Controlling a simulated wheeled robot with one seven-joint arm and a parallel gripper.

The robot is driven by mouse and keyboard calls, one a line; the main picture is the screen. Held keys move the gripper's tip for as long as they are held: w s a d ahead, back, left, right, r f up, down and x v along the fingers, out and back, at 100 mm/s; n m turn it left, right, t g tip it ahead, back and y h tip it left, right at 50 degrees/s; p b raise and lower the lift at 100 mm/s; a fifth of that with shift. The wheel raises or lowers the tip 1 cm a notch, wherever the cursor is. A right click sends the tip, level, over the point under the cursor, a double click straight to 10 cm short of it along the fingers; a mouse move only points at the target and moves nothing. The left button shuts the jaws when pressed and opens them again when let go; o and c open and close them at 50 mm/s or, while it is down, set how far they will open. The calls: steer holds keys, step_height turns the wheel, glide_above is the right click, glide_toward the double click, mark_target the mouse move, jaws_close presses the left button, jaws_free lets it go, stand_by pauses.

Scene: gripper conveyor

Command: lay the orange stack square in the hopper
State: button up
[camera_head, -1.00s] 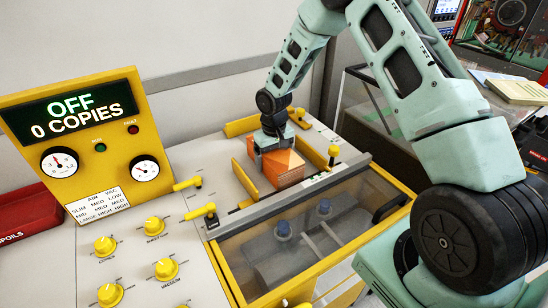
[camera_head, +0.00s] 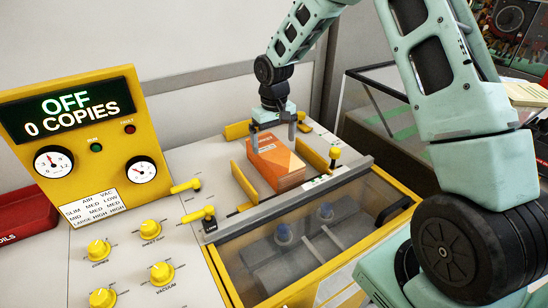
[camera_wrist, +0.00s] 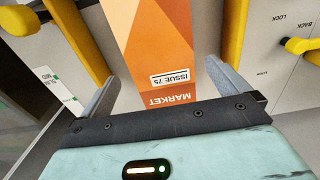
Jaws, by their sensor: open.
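The orange stack (camera_head: 276,163) lies in the hopper, between its yellow side guides, the left one (camera_head: 245,183) and the right one (camera_head: 311,155). In the head view its long sides run roughly along the guides. My gripper (camera_head: 273,146) is above the far end of the stack, with its fingers apart. In the wrist view the stack's top (camera_wrist: 172,50) shows "MARKET" and "ISSUE 75" between the two open fingers, with a gap beside each finger. The stack's near end is clear of the gripper in the head view.
A yellow panel (camera_head: 85,140) reads "OFF 0 COPIES". Yellow knobs (camera_head: 152,229) and levers (camera_head: 186,187) stand left of the hopper. A clear-covered, yellow-framed bay (camera_head: 300,240) lies in front. A yellow lock handle (camera_wrist: 299,46) is right of the stack in the wrist view.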

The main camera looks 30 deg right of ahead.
mark_target(274, 158)
steer(key=s+a+r+n, duration=0.2)
steer(key=s+a+r, duration=0.3)
steer(key=s+a, duration=0.35)
steer(key=s+a+r+n, duration=0.2)
steer(key=s+a+r, duration=0.3)
steer(key=s+a, duration=0.3)
steer(key=s+a+n, duration=0.2)
steer(key=s, duration=0.6)
steer(key=s+a+n, duration=0.1)
steer(key=s+a, duration=0.1)
steer(key=s, duration=0.7)
steer(key=shift+a+r+n+y+b, duration=0.15)
steer(key=shift+a+n+y+b, duration=0.15)
steer(key=shift+n, duration=0.1)
steer(key=shift+f+b, duration=0.6)
